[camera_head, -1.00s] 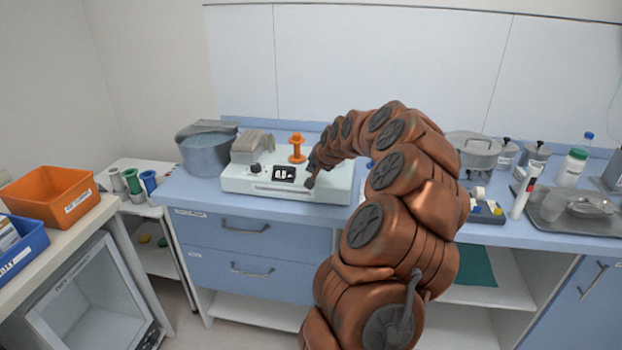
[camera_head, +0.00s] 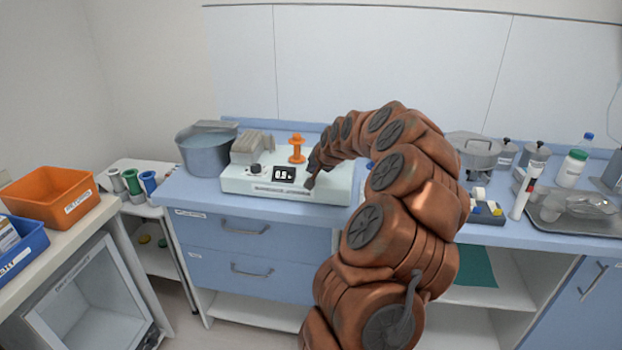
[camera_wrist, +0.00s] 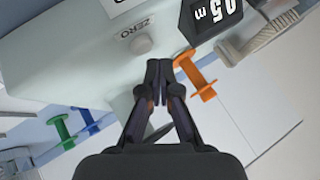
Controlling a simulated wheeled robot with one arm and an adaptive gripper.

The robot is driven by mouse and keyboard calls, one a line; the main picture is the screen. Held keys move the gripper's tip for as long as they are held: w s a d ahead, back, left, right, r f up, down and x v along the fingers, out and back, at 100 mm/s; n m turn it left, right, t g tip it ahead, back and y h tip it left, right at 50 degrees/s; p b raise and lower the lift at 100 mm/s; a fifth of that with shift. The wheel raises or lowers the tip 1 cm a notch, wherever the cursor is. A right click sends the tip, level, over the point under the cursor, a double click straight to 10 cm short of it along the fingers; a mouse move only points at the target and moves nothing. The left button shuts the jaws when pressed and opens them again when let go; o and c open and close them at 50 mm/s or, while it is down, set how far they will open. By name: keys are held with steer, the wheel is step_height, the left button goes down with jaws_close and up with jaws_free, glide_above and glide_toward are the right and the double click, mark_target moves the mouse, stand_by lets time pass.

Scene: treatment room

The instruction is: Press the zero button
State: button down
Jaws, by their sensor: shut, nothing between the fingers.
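The white device (camera_head: 235,185) stands on the blue counter, with a dark display (camera_head: 284,174) on its front. In the wrist view the display (camera_wrist: 212,14) shows upside-down digits. The round, pale zero button (camera_wrist: 142,45) sits on the device beside the printed word ZERO. My gripper (camera_wrist: 158,65) is shut and empty. Its fingertips are close to the button, just below and right of it in the wrist view; I cannot tell whether they touch the device. In the head view my gripper (camera_head: 309,184) is at the device's right front, and the button cannot be made out.
An orange spool-shaped piece (camera_head: 297,149) stands behind the display and shows beside my fingers in the wrist view (camera_wrist: 195,74). A grey pot (camera_head: 206,154) is at the left. A tray (camera_head: 560,217) and bottles (camera_head: 571,168) are at the right. Wall panels close the back.

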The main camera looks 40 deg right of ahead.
steer(key=shift+f, duration=0.2)
steer(key=shift+f+b, duration=0.25)
steer(key=shift+b, duration=0.3)
steer(key=shift+f+b, duration=0.35)
steer(key=shift+f, duration=0.1)
stand_by(0.5)
steer(key=shift+r, duration=0.9)
steer(key=shift+r, duration=2.5)
